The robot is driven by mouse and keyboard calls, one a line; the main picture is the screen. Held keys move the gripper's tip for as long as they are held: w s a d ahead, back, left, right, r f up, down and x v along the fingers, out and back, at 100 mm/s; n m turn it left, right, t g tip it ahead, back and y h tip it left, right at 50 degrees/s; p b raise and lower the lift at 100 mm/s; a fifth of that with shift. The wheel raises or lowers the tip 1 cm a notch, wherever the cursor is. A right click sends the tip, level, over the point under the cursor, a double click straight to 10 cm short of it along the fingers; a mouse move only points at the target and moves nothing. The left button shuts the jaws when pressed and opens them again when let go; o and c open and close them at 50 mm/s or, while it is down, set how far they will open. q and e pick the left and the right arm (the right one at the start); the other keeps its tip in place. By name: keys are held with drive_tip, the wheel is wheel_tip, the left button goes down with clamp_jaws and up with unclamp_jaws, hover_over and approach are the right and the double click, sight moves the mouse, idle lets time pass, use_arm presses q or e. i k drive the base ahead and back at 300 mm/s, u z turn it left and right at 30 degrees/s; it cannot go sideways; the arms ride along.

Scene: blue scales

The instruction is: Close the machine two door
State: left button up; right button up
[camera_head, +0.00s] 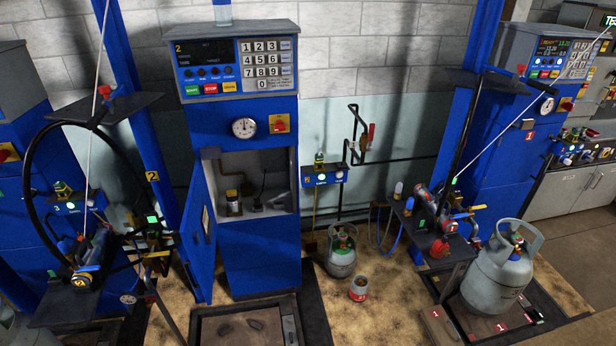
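Machine two (258,262) is the blue cabinet in the middle of the head view, with a "2" on its display. Its blue door (198,235) stands open, hinged on the left edge of the opening and swung out toward me. The open compartment (268,165) shows a small bottle and some fittings inside. Neither of my grippers shows in this view.
A black hose loop and fittings (85,262) stand left of the door. A grey gas cylinder (495,280) stands on a scale at the right. A smaller cylinder (341,262) and a red-grey canister (358,289) stand on the floor right of the cabinet.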

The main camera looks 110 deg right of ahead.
sight(201, 257)
drive_tip(key=z, duration=3.1)
drive_tip(key=k, duration=0.45)
drive_tip(key=u, duration=0.55)
drive_tip(key=i, duration=1.05)
drive_tip(key=z, duration=0.2)
